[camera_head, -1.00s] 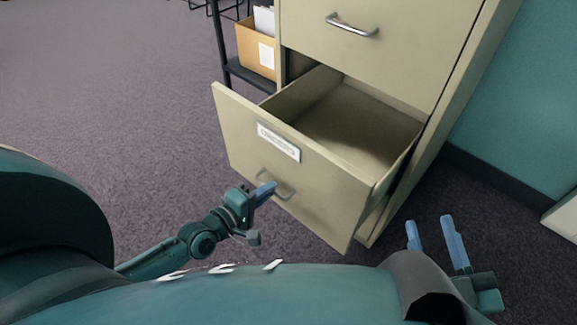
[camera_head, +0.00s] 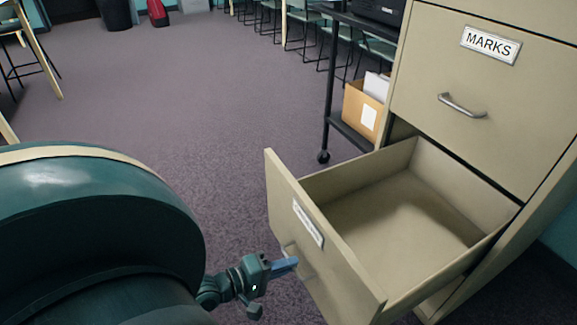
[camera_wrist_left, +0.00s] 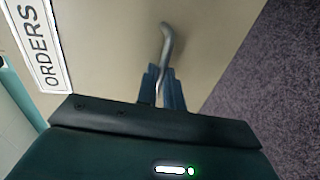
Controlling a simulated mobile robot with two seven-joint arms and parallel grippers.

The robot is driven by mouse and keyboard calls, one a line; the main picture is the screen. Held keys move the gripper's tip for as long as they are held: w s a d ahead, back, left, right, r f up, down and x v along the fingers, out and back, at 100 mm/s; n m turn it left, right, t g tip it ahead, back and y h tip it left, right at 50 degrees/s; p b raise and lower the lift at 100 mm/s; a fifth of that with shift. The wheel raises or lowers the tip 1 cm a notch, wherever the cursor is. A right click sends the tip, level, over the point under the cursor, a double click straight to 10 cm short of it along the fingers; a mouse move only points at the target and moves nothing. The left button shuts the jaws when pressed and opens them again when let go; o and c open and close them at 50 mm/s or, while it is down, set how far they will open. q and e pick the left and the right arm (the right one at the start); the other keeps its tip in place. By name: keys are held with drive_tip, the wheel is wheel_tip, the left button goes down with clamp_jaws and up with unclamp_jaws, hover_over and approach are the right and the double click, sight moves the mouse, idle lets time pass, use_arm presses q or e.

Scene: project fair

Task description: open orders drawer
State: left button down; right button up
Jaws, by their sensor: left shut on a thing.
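The orders drawer (camera_head: 325,262) is the low drawer of a beige cabinet and stands pulled well out, its inside empty. Its front also fills much of the left wrist view (camera_wrist_left: 110,60), with the ORDERS label (camera_wrist_left: 40,48) at the left. My left gripper (camera_head: 290,264) is at the drawer front, its blue fingers (camera_wrist_left: 163,88) shut on the metal handle (camera_wrist_left: 166,45). In the head view the handle is mostly hidden behind the fingers. My right gripper is out of view.
The closed MARKS drawer (camera_head: 440,100) is above. A black wheeled cart (camera_head: 335,75) with a cardboard box (camera_head: 362,110) of papers stands left of the cabinet. Open carpet (camera_head: 190,120) lies to the left; chairs line the back.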

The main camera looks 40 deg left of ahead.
use_arm(q)
drive_tip(key=c, duration=1.5)
unclamp_jaws()
drive_tip(key=shift+c, duration=0.2)
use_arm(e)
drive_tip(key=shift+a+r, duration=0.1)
